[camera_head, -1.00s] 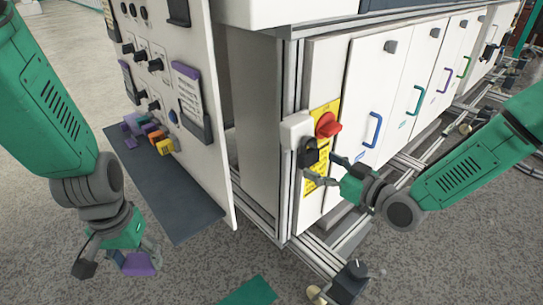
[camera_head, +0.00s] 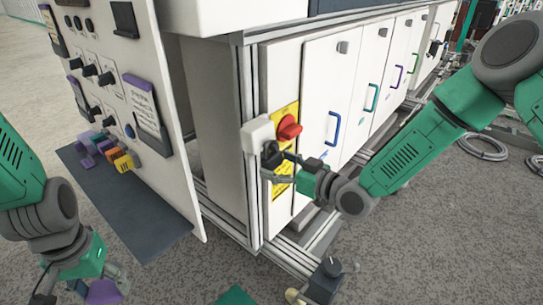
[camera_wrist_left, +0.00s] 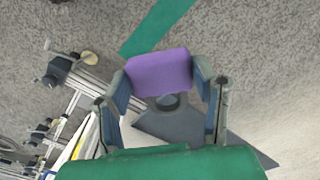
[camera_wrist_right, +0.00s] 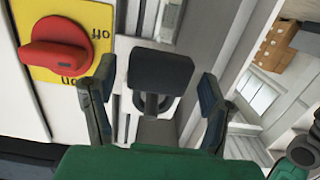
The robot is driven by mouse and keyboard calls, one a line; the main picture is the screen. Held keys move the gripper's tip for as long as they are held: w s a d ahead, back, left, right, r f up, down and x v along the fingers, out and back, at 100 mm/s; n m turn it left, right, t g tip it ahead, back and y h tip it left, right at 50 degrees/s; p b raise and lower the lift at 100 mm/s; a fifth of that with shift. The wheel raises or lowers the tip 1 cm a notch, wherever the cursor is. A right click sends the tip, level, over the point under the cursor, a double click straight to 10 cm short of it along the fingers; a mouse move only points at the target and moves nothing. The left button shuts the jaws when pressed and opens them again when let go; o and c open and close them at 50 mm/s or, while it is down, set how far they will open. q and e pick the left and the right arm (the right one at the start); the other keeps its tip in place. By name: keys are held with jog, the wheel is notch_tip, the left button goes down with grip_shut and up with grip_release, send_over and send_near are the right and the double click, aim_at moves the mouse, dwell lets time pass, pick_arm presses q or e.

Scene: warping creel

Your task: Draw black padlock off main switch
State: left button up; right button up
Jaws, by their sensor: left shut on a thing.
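The black padlock (camera_head: 270,156) hangs at the main switch, just below and left of its red knob (camera_head: 289,128) on a yellow plate. In the right wrist view the padlock (camera_wrist_right: 160,72) is upright between the fingers of my right gripper (camera_wrist_right: 157,105), with a visible gap on each side. That gripper is open around it and also shows in the head view (camera_head: 284,168). My left gripper (camera_head: 95,284) is low at the left, away from the switch. It is shut on a purple padlock-like block (camera_wrist_left: 158,72), whose shackle is mostly hidden.
Cabinet doors with coloured handles (camera_head: 333,128) run right. A dark knob-topped post (camera_head: 325,280) stands by the low rails.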

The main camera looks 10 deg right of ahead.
jog(key=c, duration=1.1)
jog(key=shift+o, duration=0.2)
pick_arm(q)
jog(key=shift+r, duration=0.15)
pick_arm(e)
jog(key=shift+s+d, duration=0.15)
pick_arm(q)
jog(key=shift+r+p, duration=0.15)
jog(key=shift+p, duration=0.15)
pick_arm(e)
jog(key=shift+s+d+r, duration=0.1)
jog(key=shift+s+d, duration=0.1)
jog(key=shift+s, duration=0.1)
pick_arm(q)
jog(key=shift+r, duration=0.1)
pick_arm(e)
jog(key=shift+s+d, duration=0.1)
pick_arm(q)
jog(key=shift+r+p, duration=0.75)
jog(key=shift+p, duration=0.05)
pick_arm(e)
jog(key=shift+v, duration=1.5)
pick_arm(q)
jog(key=shift+r+p, duration=0.25)
jog(key=shift+p, duration=0.05)
pick_arm(e)
jog(key=shift+v, duration=0.9)
